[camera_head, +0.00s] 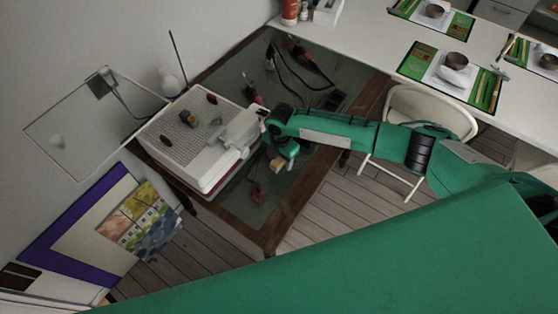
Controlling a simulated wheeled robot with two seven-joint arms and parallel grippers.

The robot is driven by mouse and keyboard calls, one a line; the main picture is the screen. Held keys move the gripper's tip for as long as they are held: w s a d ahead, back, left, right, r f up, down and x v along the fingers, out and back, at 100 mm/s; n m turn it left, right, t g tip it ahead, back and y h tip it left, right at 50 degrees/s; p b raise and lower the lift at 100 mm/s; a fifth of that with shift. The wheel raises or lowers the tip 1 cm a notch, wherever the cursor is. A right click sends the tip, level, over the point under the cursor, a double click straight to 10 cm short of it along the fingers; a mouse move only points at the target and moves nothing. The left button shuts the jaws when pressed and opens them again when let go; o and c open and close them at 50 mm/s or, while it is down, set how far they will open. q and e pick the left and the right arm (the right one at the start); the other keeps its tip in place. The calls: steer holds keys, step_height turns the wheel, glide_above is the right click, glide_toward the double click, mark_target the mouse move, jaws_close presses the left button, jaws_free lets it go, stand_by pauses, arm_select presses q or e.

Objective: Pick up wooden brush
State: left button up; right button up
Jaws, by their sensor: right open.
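I cannot make out a wooden brush for certain. Thin stick-like tools (482,85) lie on a green mat on the white table at the upper right; they are too small to tell apart. My right arm reaches in from the right, and its pale gripper (232,142) is over the right side of a white box with a grid top. The gripper is open, and I see nothing held in it. A small dark and brown item (188,118) sits on the grid, left of the gripper and apart from it. My left gripper is not in view.
The white box (168,165) stands on a dark-topped, wood-edged table (232,205) with cables. A white folding chair (428,103) stands beyond my right arm. The long white table (373,40) carries mats and bowls (455,61). A clear panel (80,135) is at left.

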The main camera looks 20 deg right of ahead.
steer(key=c, duration=0.9)
steer(key=shift+c, duration=0.8)
steer(key=shift+r, duration=0.1)
step_height(320, 180, up, 20)
steer(key=b, duration=0.2)
steer(key=shift+b, duration=0.3)
